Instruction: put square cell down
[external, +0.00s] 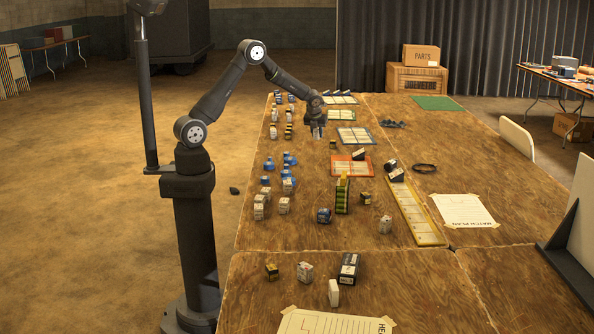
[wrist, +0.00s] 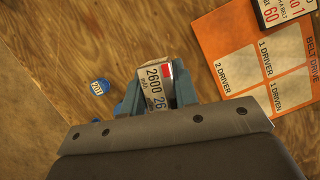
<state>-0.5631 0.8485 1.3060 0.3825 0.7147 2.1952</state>
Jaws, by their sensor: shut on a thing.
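My gripper (external: 316,122) is over the far part of the wooden table, pointing down. In the wrist view its blue-grey jaws (wrist: 156,92) are shut on a square cell (wrist: 155,77), a boxy piece with a pale label reading "2600 26" and a red mark. The cell's lower part is hidden between the jaws. In the external view the cell is too small to make out clearly. I cannot tell whether it touches the table.
An orange "BELT DRIVE" card (wrist: 232,75) lies right of the jaws, with a dark labelled block (wrist: 277,12) on its far part. A small blue "201" piece (wrist: 100,87) is at left. Rows of small cells (external: 289,185) line the table's left side. Bare wood (wrist: 60,40) shows at upper left.

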